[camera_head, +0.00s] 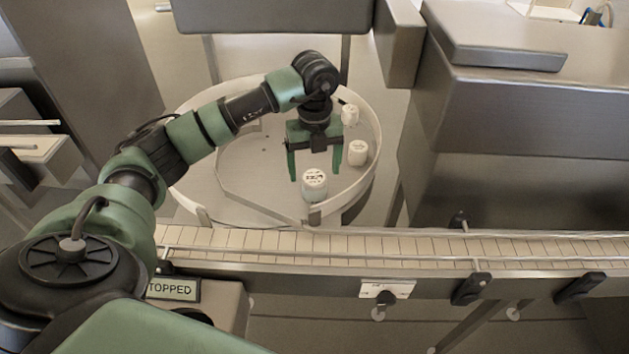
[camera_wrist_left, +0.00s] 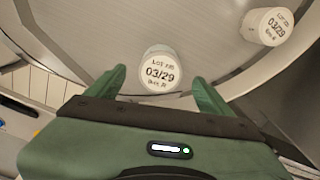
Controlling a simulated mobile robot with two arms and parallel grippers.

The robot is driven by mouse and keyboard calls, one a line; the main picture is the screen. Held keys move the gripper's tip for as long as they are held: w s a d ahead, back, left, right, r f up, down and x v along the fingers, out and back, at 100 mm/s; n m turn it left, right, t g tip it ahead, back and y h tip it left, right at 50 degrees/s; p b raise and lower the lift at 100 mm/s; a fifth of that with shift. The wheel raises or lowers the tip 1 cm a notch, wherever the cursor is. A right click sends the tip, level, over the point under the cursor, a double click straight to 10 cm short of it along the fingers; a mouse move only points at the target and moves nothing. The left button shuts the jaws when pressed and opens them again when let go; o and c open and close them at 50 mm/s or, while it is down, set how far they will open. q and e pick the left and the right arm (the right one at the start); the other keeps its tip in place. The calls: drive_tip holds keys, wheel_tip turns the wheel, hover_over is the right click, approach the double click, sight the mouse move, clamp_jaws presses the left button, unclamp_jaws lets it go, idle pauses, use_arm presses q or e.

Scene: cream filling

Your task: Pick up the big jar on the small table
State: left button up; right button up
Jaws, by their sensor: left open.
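My left gripper (camera_head: 315,172) is open above the round small table (camera_head: 250,200), its two green fingers pointing down. A white jar with a printed lid (camera_head: 314,184) stands upright near the table's front edge, just below the fingers. In the left wrist view this jar (camera_wrist_left: 161,70) sits ahead of the gap between the open fingertips (camera_wrist_left: 160,82), with nothing held. A second white jar (camera_head: 357,152) stands to the right; it also shows in the wrist view (camera_wrist_left: 268,27). A third jar (camera_head: 350,114) stands farther back. The front jar looks largest in the head view.
A conveyor (camera_head: 400,245) with a metal side rail runs across the front of the table. A low guide wall (camera_head: 222,170) curves over the tabletop. A large metal machine (camera_head: 530,100) stands at the right. The table's left part is clear of jars.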

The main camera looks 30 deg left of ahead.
sight(315, 177)
use_arm(q)
wheel_tip(315, 177, down, 2)
drive_tip(key=shift+s+f+p, duration=0.1)
drive_tip(key=shift+f+p, duration=0.15)
drive_tip(key=shift+p, duration=0.55)
wheel_tip(315, 177, down, 3)
drive_tip(key=shift+a+r, duration=0.1)
drive_tip(key=shift+r, duration=0.1)
drive_tip(key=c, duration=1.6)
drive_tip(key=shift+w+r, duration=0.15)
drive_tip(key=shift+w, duration=0.05)
use_arm(e)
wheel_tip(315, 177, up, 2)
drive_tip(key=shift+a+r, duration=0.1)
